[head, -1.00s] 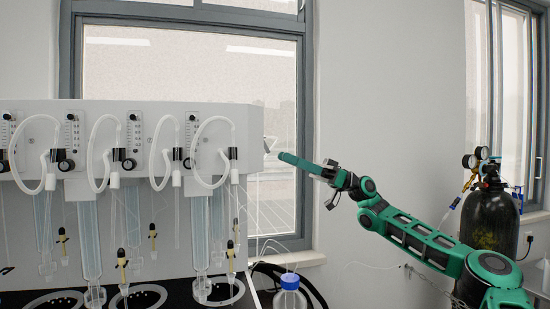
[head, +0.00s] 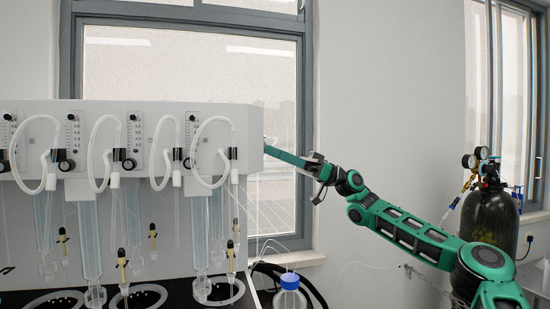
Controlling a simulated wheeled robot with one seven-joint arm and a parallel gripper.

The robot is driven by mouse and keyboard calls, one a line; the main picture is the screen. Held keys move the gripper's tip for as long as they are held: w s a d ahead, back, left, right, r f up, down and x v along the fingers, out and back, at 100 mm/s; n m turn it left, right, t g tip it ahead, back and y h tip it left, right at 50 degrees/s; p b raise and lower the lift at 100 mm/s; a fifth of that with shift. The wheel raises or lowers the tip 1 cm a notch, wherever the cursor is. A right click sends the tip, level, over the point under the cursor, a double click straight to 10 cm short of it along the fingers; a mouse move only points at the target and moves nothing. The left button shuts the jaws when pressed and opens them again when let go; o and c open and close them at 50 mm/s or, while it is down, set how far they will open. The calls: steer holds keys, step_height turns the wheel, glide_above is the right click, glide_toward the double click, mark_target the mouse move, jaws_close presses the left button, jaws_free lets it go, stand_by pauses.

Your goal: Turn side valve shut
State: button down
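The white multi distiller (head: 255,125) stands at the left, with its right side turned mostly away from the camera. My arm reaches in from the lower right, and my gripper (head: 268,150) is at the distiller's right edge. Its long green fingers overlap each other in this view, so the gap between them does not show. The side valve is not clearly visible; the fingertips are where a small fitting sticks out from that side. I cannot tell whether the fingers touch it or are around it.
A bottle with a blue cap (head: 290,282) and black hoses stand below my gripper. A dark gas cylinder (head: 488,218) with gauges stands at the right, beside my arm. A window is behind the distiller.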

steer(key=shift+w, duration=0.1)
steer(key=shift+a+f+y, duration=0.25)
steer(key=shift+a+y, duration=0.05)
steer(key=shift+y, duration=0.5)
steer(key=shift+a+f+y, duration=0.25)
steer(key=shift+y, duration=0.55)
steer(key=c, duration=2)
jaws_free()
steer(key=shift+f, duration=0.1)
steer(key=v, duration=1)
steer(key=shift+w+d+f, duration=0.2)
steer(key=shift+w+d, duration=0.05)
steer(key=shift+d, duration=0.1)
